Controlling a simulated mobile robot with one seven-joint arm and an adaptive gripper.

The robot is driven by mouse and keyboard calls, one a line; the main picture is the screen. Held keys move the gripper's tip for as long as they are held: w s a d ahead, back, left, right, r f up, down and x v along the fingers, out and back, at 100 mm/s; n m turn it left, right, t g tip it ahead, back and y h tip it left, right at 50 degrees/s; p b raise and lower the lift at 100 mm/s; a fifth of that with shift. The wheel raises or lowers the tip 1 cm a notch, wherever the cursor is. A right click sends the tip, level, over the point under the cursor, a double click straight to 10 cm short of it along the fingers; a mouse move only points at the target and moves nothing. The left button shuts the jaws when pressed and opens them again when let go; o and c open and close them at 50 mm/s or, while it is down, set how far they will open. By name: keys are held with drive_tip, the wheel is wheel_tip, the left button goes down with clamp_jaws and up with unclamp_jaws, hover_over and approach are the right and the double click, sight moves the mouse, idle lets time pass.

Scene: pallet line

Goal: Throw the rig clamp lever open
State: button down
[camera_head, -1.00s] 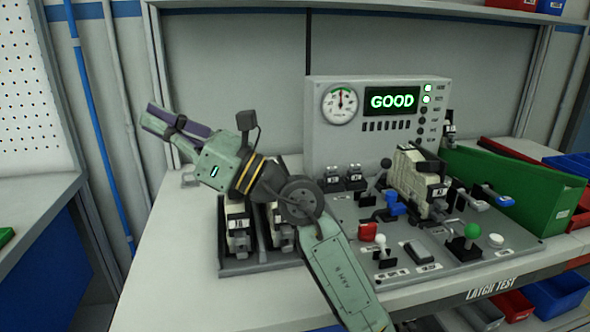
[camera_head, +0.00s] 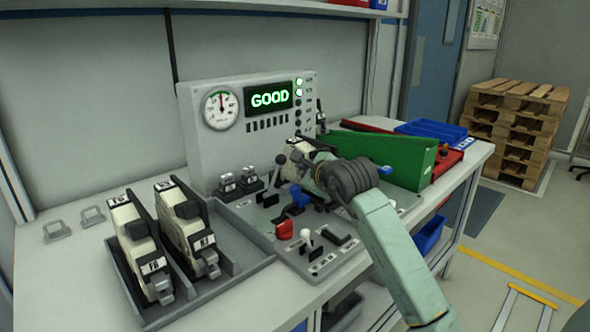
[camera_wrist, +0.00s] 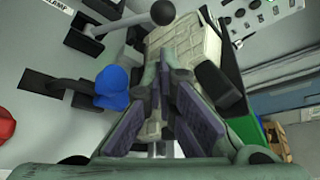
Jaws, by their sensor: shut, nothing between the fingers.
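The lever with a black ball knob (camera_head: 281,160) stands tilted beside the cream unit in the test rig (camera_head: 250,215). In the wrist view its black ball (camera_wrist: 163,12) is at the top centre, its rod slanting down left to a dark bracket near a label partly reading "LAMP". My gripper (camera_wrist: 165,62) is shut and empty, its fingertips over the cream unit (camera_wrist: 170,45) and below the ball in the picture; contact cannot be told. In the head view my wrist hides the fingers and part of the cream unit.
A blue handle (camera_wrist: 112,88) is left of my fingers. A red knob (camera_head: 285,230) and white-tipped toggle stand at the rig's front. The gauge panel (camera_head: 185,115) behind reads GOOD. Two cream units sit in a tray (camera_head: 185,290) at left. A green bin (camera_head: 400,160) stands right.

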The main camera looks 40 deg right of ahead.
sight(274, 176)
drive_tip(key=p+x, duration=0.2)
drive_tip(key=x, duration=0.5)
drive_tip(key=shift+w+f, duration=0.1)
drive_tip(key=shift+w, duration=0.25)
